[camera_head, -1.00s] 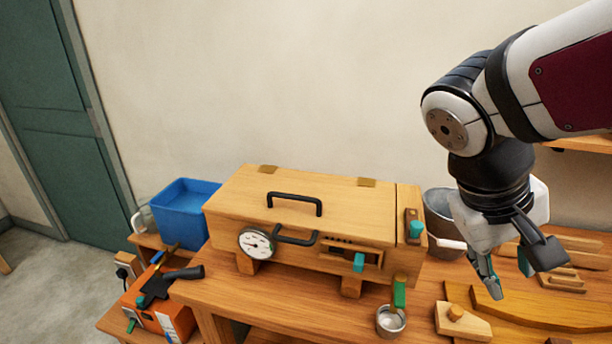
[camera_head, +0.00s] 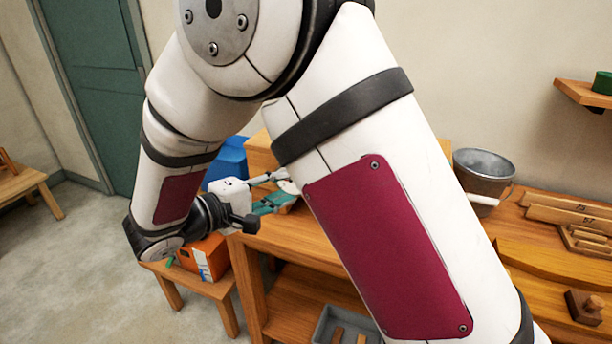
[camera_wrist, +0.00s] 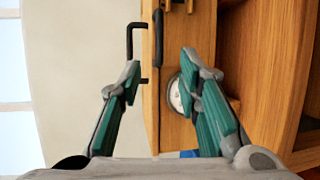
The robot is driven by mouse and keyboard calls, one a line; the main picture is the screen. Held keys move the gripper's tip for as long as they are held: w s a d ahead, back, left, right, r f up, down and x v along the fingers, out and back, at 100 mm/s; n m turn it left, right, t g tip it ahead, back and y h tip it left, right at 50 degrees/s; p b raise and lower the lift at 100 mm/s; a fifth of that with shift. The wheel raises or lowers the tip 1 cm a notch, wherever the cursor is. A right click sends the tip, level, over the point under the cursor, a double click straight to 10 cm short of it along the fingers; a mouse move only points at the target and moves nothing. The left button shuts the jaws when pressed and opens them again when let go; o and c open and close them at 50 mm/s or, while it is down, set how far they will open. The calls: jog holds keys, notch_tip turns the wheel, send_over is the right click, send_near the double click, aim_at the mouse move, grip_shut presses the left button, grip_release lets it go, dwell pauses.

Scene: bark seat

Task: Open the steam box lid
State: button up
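The wooden steam box (camera_head: 262,152) is mostly hidden behind my arm in the head view; only a pale wood corner shows. In the wrist view the steam box (camera_wrist: 206,30) appears turned on its side. A black lid-top handle (camera_wrist: 130,40) stands out at its left, and a black front handle (camera_wrist: 158,40) lies to the right of it. A round dial gauge (camera_wrist: 175,95) is partly covered by the right finger. My gripper (camera_wrist: 161,62) is open and empty, its fingertips spread on either side of the front handle in the picture. My gripper (camera_head: 285,188) shows at the box's left front.
A blue bin (camera_head: 228,160) and an orange box (camera_head: 208,255) sit left of the workbench (camera_head: 310,240). A metal bucket (camera_head: 483,172) and wooden pieces (camera_head: 575,215) lie on the right. A grey tray (camera_head: 345,325) is below.

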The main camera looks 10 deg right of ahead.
jog(key=p+x, duration=0.1)
jog(key=x, duration=1.2)
jog(key=shift+w+d+p, duration=0.15)
jog(key=shift+d+p, duration=0.1)
jog(key=shift+p, duration=0.1)
grip_shut()
